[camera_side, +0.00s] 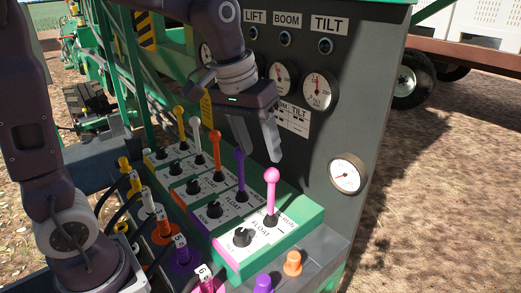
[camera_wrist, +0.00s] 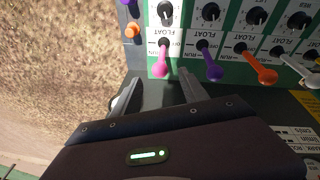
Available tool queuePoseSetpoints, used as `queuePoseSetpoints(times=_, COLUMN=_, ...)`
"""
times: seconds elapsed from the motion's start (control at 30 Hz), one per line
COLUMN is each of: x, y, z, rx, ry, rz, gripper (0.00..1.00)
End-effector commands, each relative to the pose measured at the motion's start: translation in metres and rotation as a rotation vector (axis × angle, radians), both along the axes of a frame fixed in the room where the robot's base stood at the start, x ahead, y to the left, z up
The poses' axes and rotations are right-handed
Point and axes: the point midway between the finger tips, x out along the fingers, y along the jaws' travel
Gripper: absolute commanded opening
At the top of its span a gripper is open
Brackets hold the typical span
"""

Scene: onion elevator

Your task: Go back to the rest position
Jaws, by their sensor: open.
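My gripper (camera_side: 258,138) hangs in front of the dark gauge panel, with its two fingers apart and nothing between them. It is just above and behind the pink lever (camera_side: 271,188) and the purple lever (camera_side: 240,170). In the wrist view my gripper (camera_wrist: 166,92) points toward the lever row, with the pink lever (camera_wrist: 162,62) just beyond the fingertips and the purple lever (camera_wrist: 211,64) to the right. I cannot see any contact between the fingers and a lever.
An orange lever (camera_side: 217,152), a white lever (camera_side: 196,135) and a yellow lever (camera_side: 180,122) stand farther back on the green control box (camera_side: 312,217). Gauges, including one at the lower right (camera_side: 347,174), sit on the panel. Hoses with coloured fittings lie at the front.

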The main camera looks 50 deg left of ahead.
Motion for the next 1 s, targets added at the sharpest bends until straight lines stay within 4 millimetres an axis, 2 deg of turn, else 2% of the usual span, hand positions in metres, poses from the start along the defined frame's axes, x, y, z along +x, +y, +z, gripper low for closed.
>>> queuePoseSetpoints(times=0.07, x=-0.011, y=0.001, z=0.006, rx=0.010, ry=-0.018, rz=-0.012, gripper=0.52)
queuePoseSetpoints(times=0.17, x=-0.057, y=0.004, z=0.021, rx=0.049, ry=-0.077, rz=-0.063, gripper=0.52)
queuePoseSetpoints(times=0.2, x=-0.080, y=0.006, z=0.025, rx=0.069, ry=-0.106, rz=-0.087, gripper=0.52)
queuePoseSetpoints(times=0.3, x=-0.132, y=0.011, z=0.023, rx=0.115, ry=-0.169, rz=-0.147, gripper=0.52)
queuePoseSetpoints(times=0.43, x=-0.174, y=0.016, z=0.010, rx=0.154, ry=-0.223, rz=-0.200, gripper=0.52)
queuePoseSetpoints(times=0.57, x=-0.187, y=0.017, z=0.004, rx=0.168, ry=-0.240, rz=-0.219, gripper=0.52)
queuePoseSetpoints(times=1.0, x=-0.186, y=0.017, z=0.004, rx=0.167, ry=-0.239, rz=-0.218, gripper=0.52)
